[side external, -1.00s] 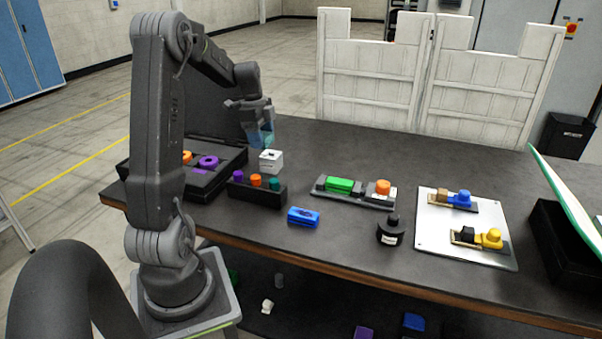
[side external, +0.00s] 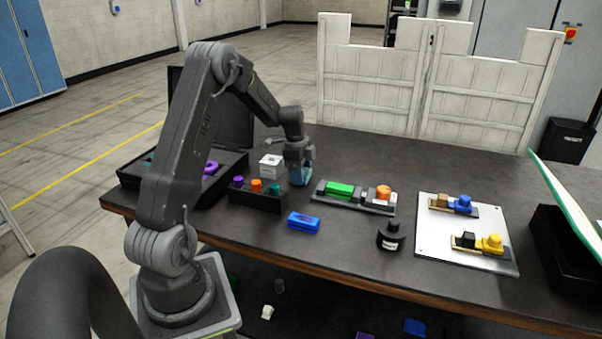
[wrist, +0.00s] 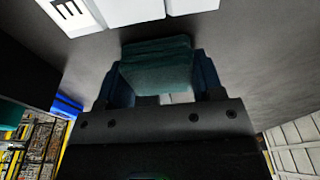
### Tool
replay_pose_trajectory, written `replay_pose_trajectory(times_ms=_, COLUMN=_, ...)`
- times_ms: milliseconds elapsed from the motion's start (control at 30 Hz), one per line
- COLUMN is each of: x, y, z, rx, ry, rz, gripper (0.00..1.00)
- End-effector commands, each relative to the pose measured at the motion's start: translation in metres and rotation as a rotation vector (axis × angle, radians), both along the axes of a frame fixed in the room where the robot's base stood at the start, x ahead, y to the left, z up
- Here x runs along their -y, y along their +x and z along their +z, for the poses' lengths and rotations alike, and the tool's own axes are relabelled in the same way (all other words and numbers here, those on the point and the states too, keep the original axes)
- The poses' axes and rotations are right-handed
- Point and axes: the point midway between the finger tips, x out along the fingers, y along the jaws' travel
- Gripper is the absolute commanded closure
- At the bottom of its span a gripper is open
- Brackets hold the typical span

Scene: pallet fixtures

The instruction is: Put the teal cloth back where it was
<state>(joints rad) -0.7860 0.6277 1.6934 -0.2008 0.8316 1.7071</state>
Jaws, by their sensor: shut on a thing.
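The teal cloth (wrist: 157,65) appears in the wrist view as a thick folded pad between the two blue fingers of my gripper (wrist: 160,80). My gripper is shut on it. In the side view my gripper (side external: 300,176) points down, low over the table, between the white block and the fixture with the green block. The cloth is hard to tell from the bluish fingers there. I cannot tell whether the cloth touches the table.
A white block (side external: 270,166) stands just left of my gripper. A black holder (side external: 257,200) with coloured pegs is in front of it. A grey fixture (side external: 354,199) with a green block is to the right. A blue block (side external: 304,222) lies nearer. The table behind is clear.

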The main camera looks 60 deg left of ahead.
Motion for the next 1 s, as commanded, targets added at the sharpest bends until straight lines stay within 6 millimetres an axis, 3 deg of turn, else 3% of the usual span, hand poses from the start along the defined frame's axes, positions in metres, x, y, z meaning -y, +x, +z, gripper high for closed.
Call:
replay_pose_trajectory(times_ms=367, x=-0.0004, y=0.0000, z=-0.0049, rx=0.001, ry=0.001, rz=0.001, gripper=0.65)
replay_pose_trajectory(times_ms=400, x=-0.0004, y=0.0001, z=-0.0046, rx=0.001, ry=0.001, rz=0.001, gripper=0.36)
replay_pose_trajectory(times_ms=633, x=-0.0004, y=0.0000, z=-0.0044, rx=0.001, ry=0.001, rz=0.001, gripper=0.14)
replay_pose_trajectory(times_ms=1000, x=-0.0012, y=-0.0003, z=0.0044, rx=0.004, ry=0.002, rz=0.001, gripper=0.14)
